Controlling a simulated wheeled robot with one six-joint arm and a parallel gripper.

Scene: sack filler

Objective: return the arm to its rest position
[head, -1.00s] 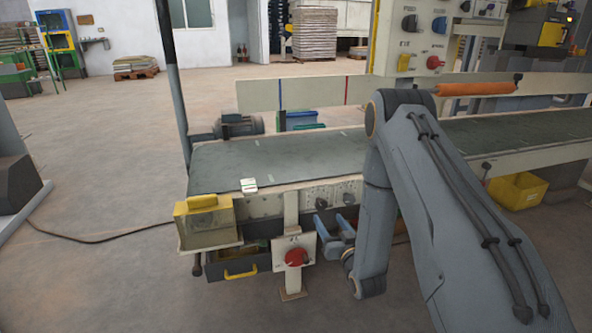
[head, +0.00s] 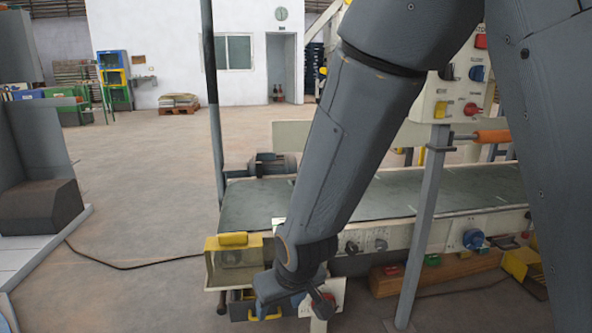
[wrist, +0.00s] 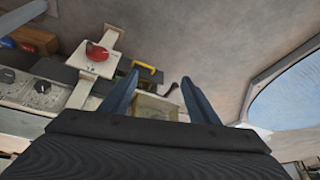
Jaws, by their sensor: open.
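My arm reaches down across the middle of the head view, in front of the conveyor (head: 400,190). My gripper (wrist: 160,95) is open in the wrist view, its two blue fingers apart with nothing held. A yellowish box (wrist: 155,107) shows between and beyond the fingers; I cannot tell its distance from them. In the head view my wrist hangs in front of the conveyor's near left corner, beside the yellow-topped box (head: 228,262). The fingertips are hard to make out there.
A red knob on a white plate (wrist: 96,52) and a drawer with a yellow handle (wrist: 143,67) are close to my gripper. A wooden beam (head: 440,272) and a yellow bin (head: 522,265) lie low at right. A dark cable crosses the open floor (head: 140,190) at left.

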